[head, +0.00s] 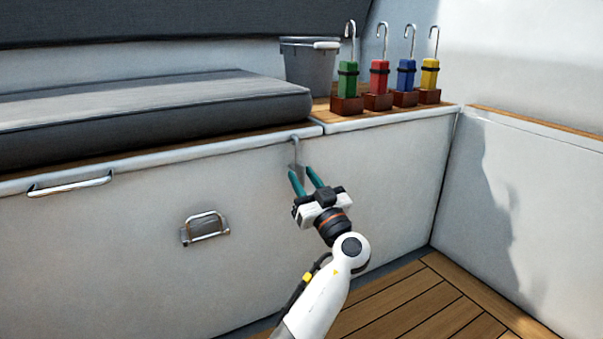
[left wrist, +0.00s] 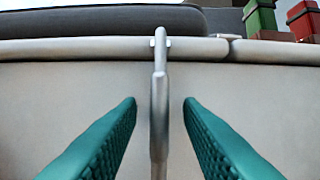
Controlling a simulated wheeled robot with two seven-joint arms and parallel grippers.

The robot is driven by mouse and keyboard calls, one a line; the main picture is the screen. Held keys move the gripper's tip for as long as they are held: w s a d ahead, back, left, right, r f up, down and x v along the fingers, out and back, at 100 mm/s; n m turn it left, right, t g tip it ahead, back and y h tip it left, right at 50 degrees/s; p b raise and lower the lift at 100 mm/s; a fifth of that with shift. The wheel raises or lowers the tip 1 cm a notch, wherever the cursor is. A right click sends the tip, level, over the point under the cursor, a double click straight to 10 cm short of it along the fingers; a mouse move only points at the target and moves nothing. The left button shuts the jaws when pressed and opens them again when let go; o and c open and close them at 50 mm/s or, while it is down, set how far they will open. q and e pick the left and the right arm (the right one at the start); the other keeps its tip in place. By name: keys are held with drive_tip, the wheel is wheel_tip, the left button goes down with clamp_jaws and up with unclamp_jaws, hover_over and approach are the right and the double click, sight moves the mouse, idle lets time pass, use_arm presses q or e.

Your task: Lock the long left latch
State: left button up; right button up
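The long latch (head: 295,151) is a thin grey metal bar at the top edge of the white locker front, near the seam beside the cushion. In the left wrist view the latch (left wrist: 159,100) hangs straight down from the rim, its top hooked at a small bracket. My left gripper (head: 302,173) is at the latch, with teal fingers pointing up toward it. In the left wrist view the open fingers (left wrist: 160,103) stand on either side of the bar, with a gap on both sides. The lower end of the latch is out of that view. My right gripper is not in view.
A long handle (head: 70,186) and a folding metal handle (head: 206,227) are on the locker front at left. A grey cushion (head: 150,105) lies on top. A bucket (head: 309,68) and several coloured hooked blocks (head: 379,78) stand on the right shelf. The teak floor (head: 430,310) is clear.

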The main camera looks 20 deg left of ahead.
sight(304, 178)
use_arm(q)
drive_tip(key=p+v, duration=0.2)
drive_tip(key=v, duration=0.3)
drive_tip(key=shift+d+r, duration=0.1)
drive_tip(key=shift+d, duration=0.05)
drive_tip(key=shift+s+d+f, duration=0.25)
drive_tip(key=shift+r, duration=0.1)
